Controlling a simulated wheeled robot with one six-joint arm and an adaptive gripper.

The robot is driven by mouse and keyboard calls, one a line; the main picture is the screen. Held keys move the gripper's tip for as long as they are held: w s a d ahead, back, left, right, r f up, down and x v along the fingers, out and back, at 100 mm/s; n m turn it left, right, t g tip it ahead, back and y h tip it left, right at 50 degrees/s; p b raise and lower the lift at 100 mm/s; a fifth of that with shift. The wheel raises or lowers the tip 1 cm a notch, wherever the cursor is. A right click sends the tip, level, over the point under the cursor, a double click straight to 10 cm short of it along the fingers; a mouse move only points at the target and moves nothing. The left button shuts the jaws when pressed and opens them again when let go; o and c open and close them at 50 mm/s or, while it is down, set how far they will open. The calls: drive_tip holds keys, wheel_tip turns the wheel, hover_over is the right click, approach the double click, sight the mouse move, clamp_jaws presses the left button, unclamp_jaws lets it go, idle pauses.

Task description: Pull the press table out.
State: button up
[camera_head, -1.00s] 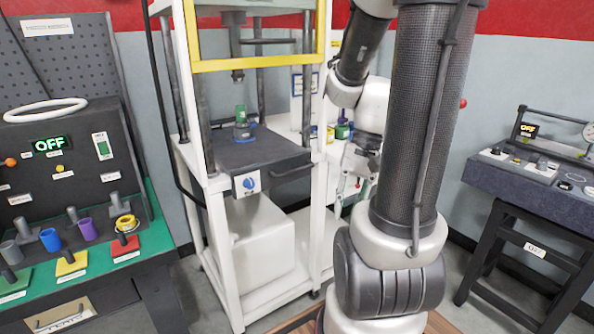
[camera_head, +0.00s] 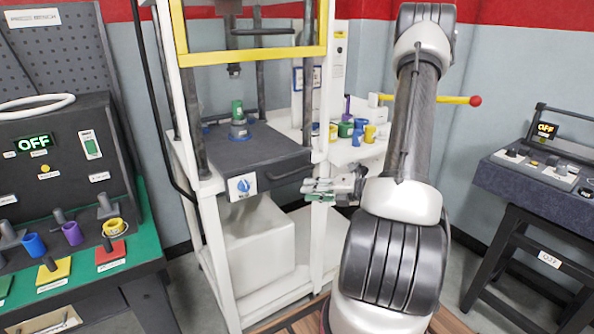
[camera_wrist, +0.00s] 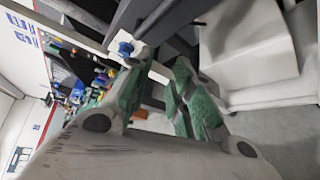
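The press table (camera_head: 245,150) is a dark slab inside the white press frame (camera_head: 222,255), with a green and blue part (camera_head: 238,120) on top. A dark bar handle (camera_head: 292,175) is on its front edge at the right. A blue knob on a white plate (camera_head: 242,187) is on its front. My gripper (camera_head: 312,190) is to the right of the handle and slightly below it, apart from it. In the wrist view its green-padded fingers (camera_wrist: 161,62) have a gap between them, with nothing held. The blue knob also shows there (camera_wrist: 124,47), beyond the fingertips.
A yellow guard bar (camera_head: 255,55) crosses the press above the table. A white side table (camera_head: 350,152) with coloured parts stands behind my gripper. A control panel bench (camera_head: 150,215) is at left, and a dark bench (camera_head: 510,180) at right. Floor between is open.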

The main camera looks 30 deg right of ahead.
sight(297, 173)
drive_tip(key=shift+w+a+r+m+t+h, duration=0.15)
drive_tip(key=shift+w+m+t+h, duration=0.15)
drive_tip(key=shift+w+m, duration=1.2)
drive_tip(key=shift+w+d+r+m+t+h, duration=0.1)
drive_tip(key=shift+w+r+m+t+h, duration=0.35)
drive_tip(key=shift+w, duration=1.6)
drive_tip(key=shift+w+a+f+m+t+h, duration=0.1)
drive_tip(key=shift+w+m+t, duration=0.25)
drive_tip(key=shift+w+m, duration=1.3)
drive_tip(key=shift+w, duration=0.15)
drive_tip(key=shift+c, duration=0.5)
clamp_jaws()
